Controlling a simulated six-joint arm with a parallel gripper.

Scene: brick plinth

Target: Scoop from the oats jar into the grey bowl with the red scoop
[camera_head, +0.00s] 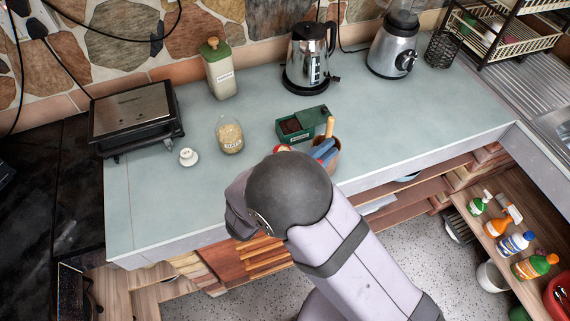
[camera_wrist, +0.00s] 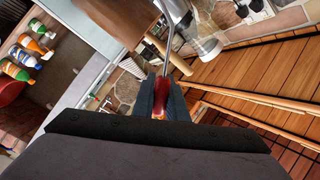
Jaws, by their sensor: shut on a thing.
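The oats jar (camera_head: 230,138) is clear glass with a label. It stands open on the counter, with pale oats inside. In the wrist view, my gripper (camera_wrist: 161,100) is shut on the red handle of the scoop (camera_wrist: 160,104). A thin metal stem runs up from the handle; the scoop's bowl is not clear. I cannot make out the grey bowl in either view.
A white lid (camera_head: 189,157) lies left of the jar. A green box (camera_head: 302,123) and a brown holder (camera_head: 333,166) with utensils stand to the right. A grill (camera_head: 135,116), green-lidded canister (camera_head: 219,72), kettle (camera_head: 309,58) and blender (camera_head: 392,52) stand farther back. The right counter is clear.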

